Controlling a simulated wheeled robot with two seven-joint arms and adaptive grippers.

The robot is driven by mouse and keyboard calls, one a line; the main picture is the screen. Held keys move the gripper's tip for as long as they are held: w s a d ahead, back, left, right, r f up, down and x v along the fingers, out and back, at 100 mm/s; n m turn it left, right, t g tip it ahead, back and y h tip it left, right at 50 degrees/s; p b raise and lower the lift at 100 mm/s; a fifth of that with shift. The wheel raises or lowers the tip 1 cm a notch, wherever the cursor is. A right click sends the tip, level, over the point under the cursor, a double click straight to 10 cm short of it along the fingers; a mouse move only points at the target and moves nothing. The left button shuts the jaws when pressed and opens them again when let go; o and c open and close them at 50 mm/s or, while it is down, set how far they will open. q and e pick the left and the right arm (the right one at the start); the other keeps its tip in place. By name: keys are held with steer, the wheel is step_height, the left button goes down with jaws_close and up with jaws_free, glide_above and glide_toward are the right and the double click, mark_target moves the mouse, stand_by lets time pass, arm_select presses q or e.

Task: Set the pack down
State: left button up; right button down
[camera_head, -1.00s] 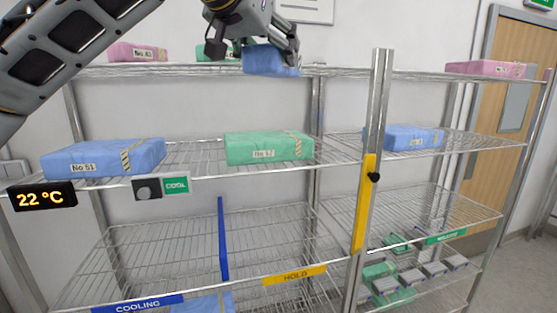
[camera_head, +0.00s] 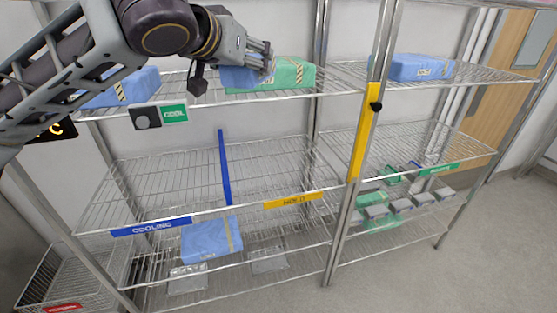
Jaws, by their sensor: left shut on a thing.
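My left gripper (camera_head: 262,62) is shut on a blue pack (camera_head: 240,78) in the head view. The gripper and pack are in front of the shelf that bears a green pack (camera_head: 293,73); the held pack overlaps the green one in the picture, and I cannot tell whether they touch. Below is a wire shelf (camera_head: 165,180) with a blue COOLING label (camera_head: 151,227), a yellow HOLD label (camera_head: 293,200) and an upright blue divider (camera_head: 224,168) between its two sides. That shelf is bare. My right gripper is not in view.
A blue pack (camera_head: 122,90) is at left behind my arm, another (camera_head: 422,67) at upper right. A lower shelf holds a blue pack (camera_head: 208,240) and clear pouches (camera_head: 187,280). A post with a yellow strip (camera_head: 364,135) divides the racks. A wire basket (camera_head: 62,285) stands lower left.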

arm_select(q)
steer(key=a+f+n, duration=0.1)
steer(key=a+f, duration=0.2)
steer(key=f, duration=0.8)
steer(key=a+f+y, duration=0.1)
steer(key=a+f, duration=0.1)
steer(key=f, duration=0.9)
steer(key=a+f+n+y, duration=0.1)
steer(key=a+f, duration=0.2)
steer(key=f, duration=0.7)
steer(key=shift+a+f+n+t, duration=0.3)
steer(key=shift+f+t, duration=0.1)
steer(key=f, duration=0.4)
steer(key=d+f, duration=0.1)
steer(key=f, duration=0.4)
steer(key=d+f, duration=0.1)
steer(key=f, duration=0.3)
steer(key=shift+s+d+f, duration=0.2)
steer(key=shift+s+f, duration=0.2)
steer(key=shift+a, duration=0.1)
